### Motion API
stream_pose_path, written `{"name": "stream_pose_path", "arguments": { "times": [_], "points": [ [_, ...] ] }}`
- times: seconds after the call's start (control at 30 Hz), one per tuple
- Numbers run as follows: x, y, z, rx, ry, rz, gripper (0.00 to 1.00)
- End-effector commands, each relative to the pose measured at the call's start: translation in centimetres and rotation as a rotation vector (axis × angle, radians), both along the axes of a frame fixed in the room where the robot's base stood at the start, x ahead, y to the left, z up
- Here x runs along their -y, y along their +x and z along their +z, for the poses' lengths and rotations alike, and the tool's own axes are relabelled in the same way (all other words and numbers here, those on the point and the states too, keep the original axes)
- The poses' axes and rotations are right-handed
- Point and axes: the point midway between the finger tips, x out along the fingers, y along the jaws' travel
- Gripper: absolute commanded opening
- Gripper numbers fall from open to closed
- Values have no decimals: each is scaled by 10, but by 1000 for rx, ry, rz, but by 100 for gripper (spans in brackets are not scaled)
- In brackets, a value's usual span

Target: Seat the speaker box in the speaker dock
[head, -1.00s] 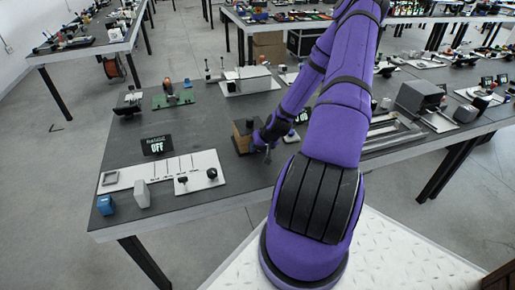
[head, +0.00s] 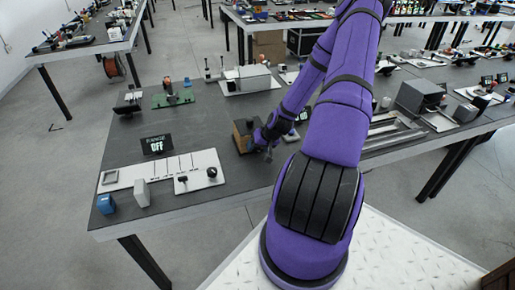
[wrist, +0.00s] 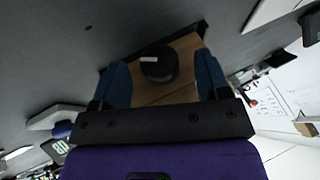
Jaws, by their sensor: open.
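A brown wooden box (head: 241,139), which looks like the speaker box, stands on the dark table beside my gripper (head: 264,146). In the wrist view the brown box (wrist: 182,91) lies ahead of my gripper (wrist: 162,78), with a round black knob-like part (wrist: 159,63) on its near face. The two blue fingers are apart, one on each side of the black part. I cannot tell whether they touch it. Dark edges show along the box's far side and left corner. I cannot make out the speaker dock for certain; my arm hides part of the table.
To the left are a white panel (head: 200,171) with black knobs, a small display reading OFF (head: 156,145), a grey-white block (head: 142,193) and a blue block (head: 106,204). A green board (head: 173,98) and a white box (head: 254,79) stand behind. Bare table lies left of the brown box.

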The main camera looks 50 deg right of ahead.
Motion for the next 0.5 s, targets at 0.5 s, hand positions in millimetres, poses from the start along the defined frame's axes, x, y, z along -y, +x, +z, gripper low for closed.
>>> {"name": "stream_pose_path", "arguments": {
  "times": [0.5],
  "points": [
    [7, -43, 74, 1, -3, -2, 69]
  ]
}}
